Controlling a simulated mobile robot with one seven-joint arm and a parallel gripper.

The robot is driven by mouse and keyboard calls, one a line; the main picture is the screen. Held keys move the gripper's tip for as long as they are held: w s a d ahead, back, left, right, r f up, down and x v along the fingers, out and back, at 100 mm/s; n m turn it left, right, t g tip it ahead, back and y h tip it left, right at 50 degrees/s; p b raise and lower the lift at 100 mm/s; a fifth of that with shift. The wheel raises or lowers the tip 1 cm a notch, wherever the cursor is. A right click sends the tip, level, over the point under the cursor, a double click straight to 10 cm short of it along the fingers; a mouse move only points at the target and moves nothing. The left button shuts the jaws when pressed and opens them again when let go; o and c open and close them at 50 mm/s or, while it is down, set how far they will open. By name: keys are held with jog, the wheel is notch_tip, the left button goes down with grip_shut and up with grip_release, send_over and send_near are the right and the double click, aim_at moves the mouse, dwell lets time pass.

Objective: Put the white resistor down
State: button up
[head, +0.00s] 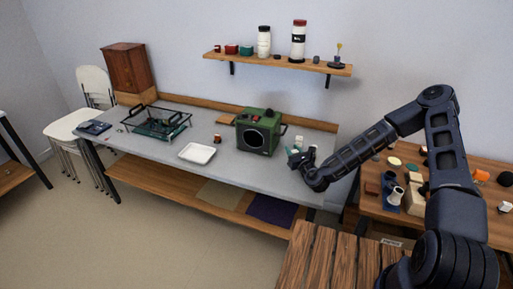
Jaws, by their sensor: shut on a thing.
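My gripper (293,155) is at the right end of the grey workbench (227,164), just right of the green speaker box (258,132). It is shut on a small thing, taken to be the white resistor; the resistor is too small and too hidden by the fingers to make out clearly. I cannot tell whether it touches the bench top. The speaker box stands upright with its round dark cone facing forward.
A white tray (197,153) lies left of the speaker box, with a small brown-orange item (217,138) behind it. A black-framed green circuit board (158,124) stands further left. Small pale items (298,140) stand close behind my gripper. A wall shelf (278,64) hangs above.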

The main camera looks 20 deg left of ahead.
jog(key=shift+n+g+y, duration=0.3)
jog(key=shift+n+y, duration=0.1)
jog(key=s+a+f, duration=0.1)
jog(key=s+a, duration=0.2)
jog(key=s, duration=0.1)
jog(key=s+a+f, duration=0.1)
jog(key=s+a, duration=0.2)
jog(key=s, duration=0.2)
jog(key=s+a+f, duration=0.2)
jog(key=s+a, duration=0.1)
jog(key=s, duration=0.1)
jog(key=shift+s+f, duration=0.1)
jog(key=shift+s, duration=0.15)
send_near(272, 149)
jog(key=w+a+r, duration=0.1)
jog(key=w+a, duration=0.1)
jog(key=w+a+r, duration=0.2)
jog(key=shift+w+a+r, duration=0.15)
jog(key=shift+w+a, duration=0.05)
jog(key=shift+w, duration=0.15)
jog(key=shift+w+f, duration=0.2)
jog(key=shift+f, duration=1.55)
jog(key=shift+f, duration=0.1)
jog(key=o, duration=1)
jog(key=shift+c, duration=0.2)
